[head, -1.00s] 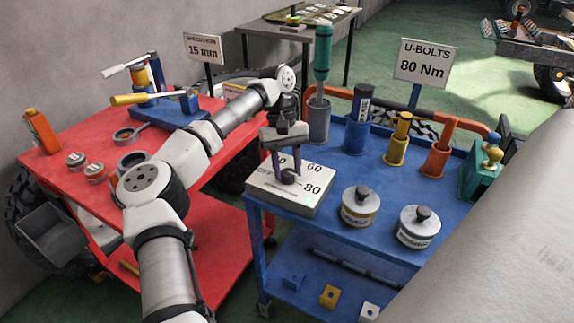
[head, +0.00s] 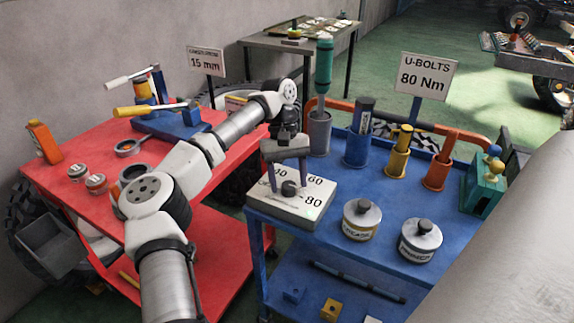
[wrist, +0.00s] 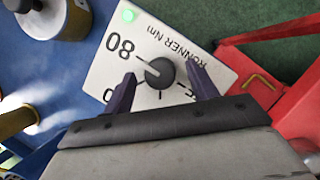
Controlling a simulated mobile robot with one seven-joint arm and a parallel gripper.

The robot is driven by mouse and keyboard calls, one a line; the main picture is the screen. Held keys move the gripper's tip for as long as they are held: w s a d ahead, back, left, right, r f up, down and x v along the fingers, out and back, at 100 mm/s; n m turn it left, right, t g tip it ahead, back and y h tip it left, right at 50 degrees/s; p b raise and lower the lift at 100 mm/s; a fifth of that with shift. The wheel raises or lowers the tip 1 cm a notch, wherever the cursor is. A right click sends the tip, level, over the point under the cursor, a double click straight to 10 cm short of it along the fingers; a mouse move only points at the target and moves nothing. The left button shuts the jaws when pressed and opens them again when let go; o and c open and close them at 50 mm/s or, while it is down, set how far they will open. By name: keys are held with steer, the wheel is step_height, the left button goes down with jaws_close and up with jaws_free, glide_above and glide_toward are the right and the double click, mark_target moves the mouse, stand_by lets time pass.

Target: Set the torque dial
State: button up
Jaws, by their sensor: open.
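The torque dial is a dark round knob (head: 290,188) on a white box (head: 285,213) at the near left corner of the blue cart. Numbers on the box include 60 and 80. In the wrist view the knob (wrist: 160,73) carries a pale pointer line toward the 80 side; its exact setting is hard to read. In the wrist view the fingers (wrist: 163,85) show gaps to the knob.
The blue cart (head: 385,190) also bears two lidded tins (head: 362,220) (head: 420,241) and several upright holders with tools behind the box. A sign (head: 427,75) reads U-BOLTS 80 Nm. A red cart (head: 95,228) with a blue press stands left.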

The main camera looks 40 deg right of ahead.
steer(key=p+v, duration=0.3)
steer(key=v, duration=1)
steer(key=shift+r+p, duration=0.3)
steer(key=shift+p, duration=0.1)
